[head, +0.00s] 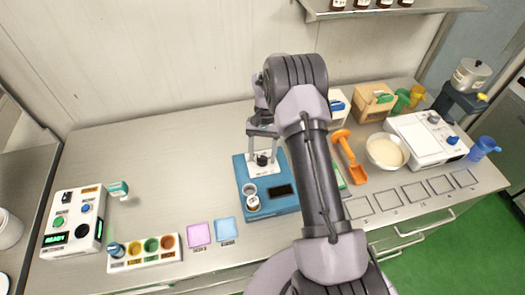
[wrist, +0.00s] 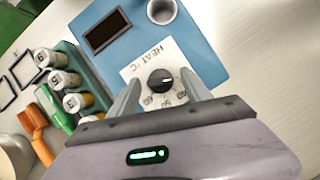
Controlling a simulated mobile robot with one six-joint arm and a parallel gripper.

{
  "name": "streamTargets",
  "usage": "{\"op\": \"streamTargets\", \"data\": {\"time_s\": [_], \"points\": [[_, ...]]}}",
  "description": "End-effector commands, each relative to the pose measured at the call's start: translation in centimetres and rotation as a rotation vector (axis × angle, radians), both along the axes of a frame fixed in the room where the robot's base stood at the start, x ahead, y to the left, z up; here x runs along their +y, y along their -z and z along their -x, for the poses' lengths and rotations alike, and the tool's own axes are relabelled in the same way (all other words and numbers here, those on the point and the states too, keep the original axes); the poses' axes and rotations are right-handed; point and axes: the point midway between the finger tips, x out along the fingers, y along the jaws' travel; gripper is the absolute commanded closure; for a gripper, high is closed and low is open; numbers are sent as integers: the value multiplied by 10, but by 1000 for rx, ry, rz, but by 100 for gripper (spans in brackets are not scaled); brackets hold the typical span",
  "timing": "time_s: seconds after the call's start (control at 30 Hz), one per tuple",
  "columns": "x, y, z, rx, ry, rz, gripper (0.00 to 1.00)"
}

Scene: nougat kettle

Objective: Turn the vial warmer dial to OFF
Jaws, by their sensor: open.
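The vial warmer (head: 245,177) is a blue box on the bench with a dark display and a round well holding a vial in the head view. Its black dial (wrist: 161,81) sits on a white plate marked HEAT °C in the wrist view; it also shows in the head view (head: 262,160). Numbers such as 60 and 50 are printed beside the dial; I cannot read an OFF mark or tell the setting. My gripper (wrist: 160,88) is open, its fingers on either side of the dial. I cannot tell whether they touch it. In the head view my gripper (head: 263,132) is above the dial.
A teal rack of numbered vials (wrist: 66,82) stands beside the warmer, with an orange scoop (head: 350,158) close by. A bowl (head: 386,151) and white scale (head: 425,140) are at right. A control box (head: 75,222) is at left. The bench's left middle is clear.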

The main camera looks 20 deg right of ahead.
Motion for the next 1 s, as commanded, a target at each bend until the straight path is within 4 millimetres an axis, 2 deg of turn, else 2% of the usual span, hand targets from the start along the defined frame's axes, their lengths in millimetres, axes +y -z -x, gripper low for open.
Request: {"op": "streamTargets", "data": {"time_s": [0.17, 0.4, 0.6, 0.77, 1.0], "points": [[-5, -22, -8, -3, 2, 0, 43], [-21, -93, -32, -5, 2, 2, 43], [-32, -143, -49, -3, 1, 1, 43], [-36, -160, -55, -1, 0, 1, 43], [-36, -161, -56, 0, 0, 0, 43]]}}
